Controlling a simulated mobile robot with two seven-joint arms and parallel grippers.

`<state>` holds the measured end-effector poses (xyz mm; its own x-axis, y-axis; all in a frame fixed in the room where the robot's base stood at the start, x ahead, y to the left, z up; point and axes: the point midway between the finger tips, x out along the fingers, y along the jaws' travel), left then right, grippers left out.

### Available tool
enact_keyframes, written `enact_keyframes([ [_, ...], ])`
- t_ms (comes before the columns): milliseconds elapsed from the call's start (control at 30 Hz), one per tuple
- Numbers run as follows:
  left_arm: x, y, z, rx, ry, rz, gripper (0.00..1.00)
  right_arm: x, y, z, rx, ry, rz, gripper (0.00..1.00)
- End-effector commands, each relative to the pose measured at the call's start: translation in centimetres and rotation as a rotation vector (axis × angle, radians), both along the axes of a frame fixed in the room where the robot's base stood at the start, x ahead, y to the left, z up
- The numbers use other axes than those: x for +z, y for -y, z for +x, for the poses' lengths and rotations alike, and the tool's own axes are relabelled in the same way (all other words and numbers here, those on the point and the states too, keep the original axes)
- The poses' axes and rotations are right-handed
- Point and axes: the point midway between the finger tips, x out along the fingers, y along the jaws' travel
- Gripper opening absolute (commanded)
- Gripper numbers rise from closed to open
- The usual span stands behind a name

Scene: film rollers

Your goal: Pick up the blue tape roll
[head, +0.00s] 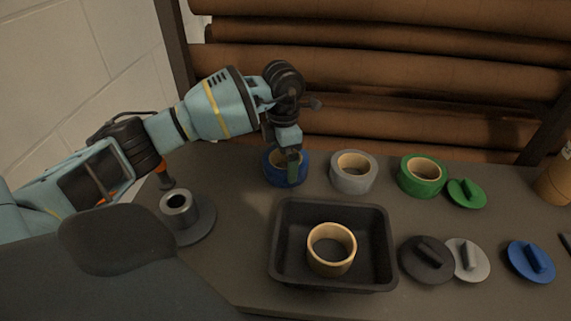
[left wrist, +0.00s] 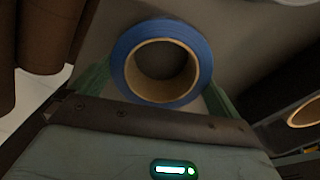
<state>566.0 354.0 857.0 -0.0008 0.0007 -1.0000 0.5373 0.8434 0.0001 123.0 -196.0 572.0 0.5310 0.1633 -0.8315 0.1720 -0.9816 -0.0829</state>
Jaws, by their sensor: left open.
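The blue tape roll (head: 271,172) lies flat on the table at the left end of a row of rolls. In the left wrist view the blue tape roll (left wrist: 161,28) shows its brown cardboard core. My left gripper (head: 292,171) points down at the roll and partly hides it. In the left wrist view its green fingers stand apart, one to each side of the roll. I cannot tell whether they touch it. My right gripper is not in view.
A grey roll (head: 352,173) and a green roll (head: 422,176) stand to the right. A black tray (head: 283,262) holding a tan roll (head: 332,249) is in front. A metal spindle (head: 180,212) stands left. Several knobbed discs lie right; brown film rollers (head: 400,87) are behind.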

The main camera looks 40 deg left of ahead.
Motion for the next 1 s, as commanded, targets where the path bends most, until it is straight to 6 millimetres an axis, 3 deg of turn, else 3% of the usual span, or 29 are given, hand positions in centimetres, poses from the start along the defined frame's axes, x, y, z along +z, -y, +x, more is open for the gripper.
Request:
enact_keyframes([
  [300,-0.9,0.0,0.0,-0.001,0.002,-0.001,0.99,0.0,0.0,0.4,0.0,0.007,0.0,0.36],
  [567,-0.8,0.0,0.0,-0.001,0.002,-0.001,0.65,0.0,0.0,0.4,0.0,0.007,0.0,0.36],
  [833,-0.5,0.0,0.1,-0.001,0.004,-0.001,0.64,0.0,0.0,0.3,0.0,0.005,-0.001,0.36],
  [1000,1.5,0.0,0.1,-0.001,0.007,-0.002,0.64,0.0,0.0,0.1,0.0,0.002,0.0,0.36],
])
